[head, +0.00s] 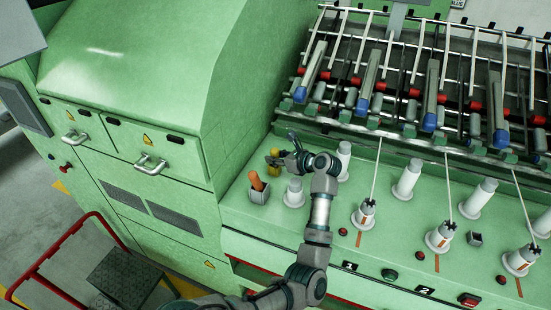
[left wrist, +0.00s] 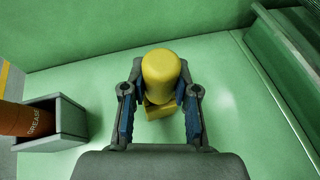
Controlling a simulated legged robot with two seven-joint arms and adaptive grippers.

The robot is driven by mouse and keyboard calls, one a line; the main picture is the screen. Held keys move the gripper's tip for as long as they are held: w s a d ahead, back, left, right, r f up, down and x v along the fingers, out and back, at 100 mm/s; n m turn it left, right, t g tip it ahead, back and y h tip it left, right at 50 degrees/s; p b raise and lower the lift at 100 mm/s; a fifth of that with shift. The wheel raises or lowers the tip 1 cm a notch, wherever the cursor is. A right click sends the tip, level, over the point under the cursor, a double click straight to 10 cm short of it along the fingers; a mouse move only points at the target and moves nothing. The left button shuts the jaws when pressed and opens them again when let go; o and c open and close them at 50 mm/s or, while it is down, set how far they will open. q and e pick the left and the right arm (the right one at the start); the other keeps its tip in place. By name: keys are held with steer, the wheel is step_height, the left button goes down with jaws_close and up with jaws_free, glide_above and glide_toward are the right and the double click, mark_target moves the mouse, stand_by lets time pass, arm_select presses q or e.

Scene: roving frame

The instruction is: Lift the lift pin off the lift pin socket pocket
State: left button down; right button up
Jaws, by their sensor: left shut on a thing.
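A yellow round-topped piece, which I take for the lift pin (left wrist: 161,66), stands between the fingers of my left gripper (left wrist: 161,90) in the left wrist view. The gripper is shut on it. A squarer yellow part (left wrist: 158,111) shows below the round top; I cannot tell whether it belongs to the pin or to the socket pocket. In the head view, my left gripper (head: 281,157) is over the green machine ledge, with the yellow pin (head: 274,154) partly hidden by its fingers. Whether the pin is seated or raised cannot be told. My right gripper is not in view.
A grey open box (left wrist: 66,118) holding an orange grease tube (left wrist: 28,119) stands left of the pin. White spools (head: 407,180) line the ledge to the right. The green machine wall (head: 190,125) rises behind. A red-framed cart (head: 60,258) stands at lower left.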

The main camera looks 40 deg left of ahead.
arm_select(q)
step_height(320, 180, up, 28)
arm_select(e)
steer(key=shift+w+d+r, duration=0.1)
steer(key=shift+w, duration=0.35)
arm_select(q)
steer(key=shift+f, duration=0.1)
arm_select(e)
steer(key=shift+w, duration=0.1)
